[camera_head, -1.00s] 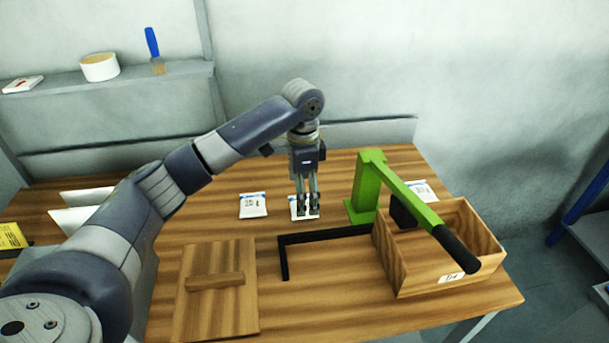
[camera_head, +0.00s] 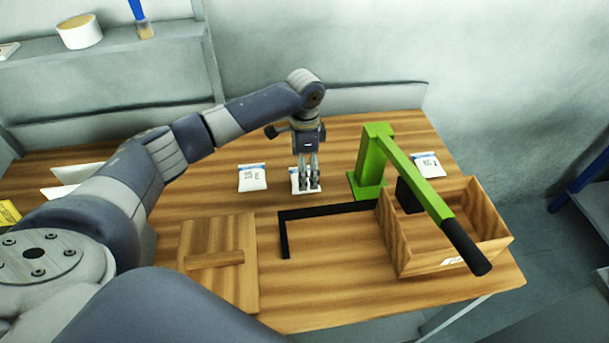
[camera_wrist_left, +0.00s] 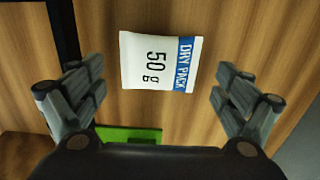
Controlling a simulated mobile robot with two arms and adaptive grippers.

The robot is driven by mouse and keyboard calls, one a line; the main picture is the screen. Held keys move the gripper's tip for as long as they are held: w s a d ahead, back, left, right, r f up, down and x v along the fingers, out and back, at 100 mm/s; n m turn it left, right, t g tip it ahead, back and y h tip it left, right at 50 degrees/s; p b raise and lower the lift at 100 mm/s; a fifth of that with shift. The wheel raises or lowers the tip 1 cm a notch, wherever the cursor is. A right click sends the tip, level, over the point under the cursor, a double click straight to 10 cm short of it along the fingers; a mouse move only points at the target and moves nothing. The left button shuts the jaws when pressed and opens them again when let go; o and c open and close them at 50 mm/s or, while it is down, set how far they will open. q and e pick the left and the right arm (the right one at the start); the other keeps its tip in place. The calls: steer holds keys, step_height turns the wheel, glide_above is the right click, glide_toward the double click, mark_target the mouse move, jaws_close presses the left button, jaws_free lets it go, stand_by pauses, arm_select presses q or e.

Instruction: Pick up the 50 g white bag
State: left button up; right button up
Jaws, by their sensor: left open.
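The white bag (camera_wrist_left: 158,61) shows in the left wrist view with "50 g" and a blue "DRY PACK" band. It lies flat on the wooden table, between and ahead of the spread fingers. In the head view a white bag (camera_head: 299,187) lies under my left gripper (camera_head: 309,187), which partly hides it. My left gripper, also in the left wrist view (camera_wrist_left: 158,100), is open and empty, with its fingers pointing down over the bag. Two similar bags lie on the table, one to the left (camera_head: 253,178) and one at the right (camera_head: 428,166). My right gripper is not in view.
A green press with a black-handled lever (camera_head: 372,160) stands just right of the gripper. A wooden box (camera_head: 440,262) is at the right. A black angle frame (camera_head: 285,235) and a wooden board with a bar (camera_head: 217,290) lie in front.

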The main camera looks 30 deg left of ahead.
arm_select(q)
step_height(320, 180, down, 2)
steer(key=shift+s, duration=0.1)
steer(key=shift+f, duration=0.3)
steer(key=shift+c, duration=1.4)
steer(key=c, duration=0.9)
steer(key=shift+o, duration=0.2)
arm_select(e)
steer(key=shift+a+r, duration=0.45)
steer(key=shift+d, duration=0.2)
arm_select(q)
steer(key=shift+r, duration=0.1)
